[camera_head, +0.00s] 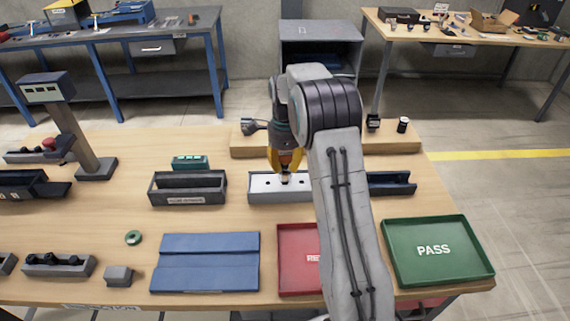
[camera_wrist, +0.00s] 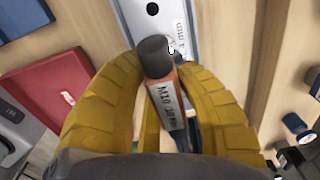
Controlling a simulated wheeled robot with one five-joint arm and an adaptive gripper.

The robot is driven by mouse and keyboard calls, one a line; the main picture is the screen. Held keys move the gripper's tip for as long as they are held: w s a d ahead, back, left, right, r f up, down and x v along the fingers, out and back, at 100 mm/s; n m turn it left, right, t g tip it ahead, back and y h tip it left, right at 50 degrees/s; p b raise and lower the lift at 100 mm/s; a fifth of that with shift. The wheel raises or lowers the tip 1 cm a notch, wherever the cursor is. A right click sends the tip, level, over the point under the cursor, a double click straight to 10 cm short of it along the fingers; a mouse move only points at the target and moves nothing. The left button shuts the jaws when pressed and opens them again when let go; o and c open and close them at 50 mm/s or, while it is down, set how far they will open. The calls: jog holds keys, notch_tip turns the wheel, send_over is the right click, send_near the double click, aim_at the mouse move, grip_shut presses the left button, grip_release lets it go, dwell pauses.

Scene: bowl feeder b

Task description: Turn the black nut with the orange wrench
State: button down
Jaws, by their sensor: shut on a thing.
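My gripper (camera_head: 286,165) points down over the white plate with dark holes (camera_head: 262,187) near the middle of the bench. In the wrist view, the yellow fingers of my gripper (camera_wrist: 155,85) are closed around the orange wrench (camera_wrist: 162,88), which has a dark round end and a label that seems to read "M10 10 mm". The dark end overlaps the edge of the plate (camera_wrist: 152,30). I cannot tell whether it touches the plate. I cannot make out the black nut; it may be hidden by the wrench or gripper.
A dark open bin (camera_head: 188,190) stands left of the plate and a blue holder (camera_head: 392,184) right of it. In front are a blue mat (camera_head: 205,262), a red tray (camera_head: 298,262) partly behind my arm, and a green PASS tray (camera_head: 437,250). A wooden ledge (camera_head: 340,140) runs behind.

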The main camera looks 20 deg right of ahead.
jog(key=shift+f+b, duration=0.65)
jog(key=shift+f, duration=0.35)
dwell(1.2)
jog(key=shift+m, duration=1.1)
jog(key=shift+n, duration=0.6)
jog(key=shift+n+p, duration=0.3)
jog(key=shift+n, duration=0.4)
jog(key=shift+r, duration=0.2)
